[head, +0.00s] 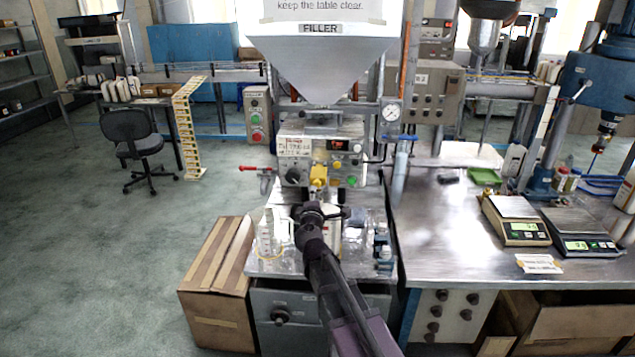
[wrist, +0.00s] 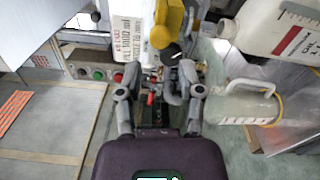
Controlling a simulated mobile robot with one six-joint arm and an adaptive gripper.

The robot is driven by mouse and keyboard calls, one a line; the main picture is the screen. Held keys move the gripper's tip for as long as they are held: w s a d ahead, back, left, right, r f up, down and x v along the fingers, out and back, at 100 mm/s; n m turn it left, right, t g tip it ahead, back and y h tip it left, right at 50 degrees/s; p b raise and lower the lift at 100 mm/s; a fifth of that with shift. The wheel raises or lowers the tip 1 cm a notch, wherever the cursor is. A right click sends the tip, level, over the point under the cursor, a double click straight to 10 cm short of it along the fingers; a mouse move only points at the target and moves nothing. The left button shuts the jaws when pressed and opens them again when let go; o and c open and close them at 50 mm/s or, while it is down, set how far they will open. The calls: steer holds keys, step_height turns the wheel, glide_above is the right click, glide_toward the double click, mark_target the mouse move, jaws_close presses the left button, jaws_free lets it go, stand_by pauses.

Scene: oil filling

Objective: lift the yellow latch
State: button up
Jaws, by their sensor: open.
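The yellow latch (head: 319,174) is on the front of the grey filler machine (head: 352,150), below its hopper. In the wrist view the yellow latch (wrist: 168,24) is at the top, beyond my fingertips. My gripper (head: 320,212) is just below the latch in the head view. In the wrist view my gripper (wrist: 160,92) has its two fingers spread with nothing held between them. The latch appears apart from the fingers. My gripper and arm hide part of the filler's front and the table beneath.
A clear measuring jug (head: 272,236) stands left of my gripper and a white bottle (head: 332,228) close behind it. A white oil container (wrist: 275,28) shows at upper right in the wrist view. A cardboard box (head: 215,285) is at lower left. The steel table (head: 440,235) has free room.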

mark_target(317, 181)
steer(key=w, duration=0.6)
steer(key=w+d, duration=0.1)
steer(key=w, duration=0.2)
steer(key=shift+w, duration=0.2)
jaws_close()
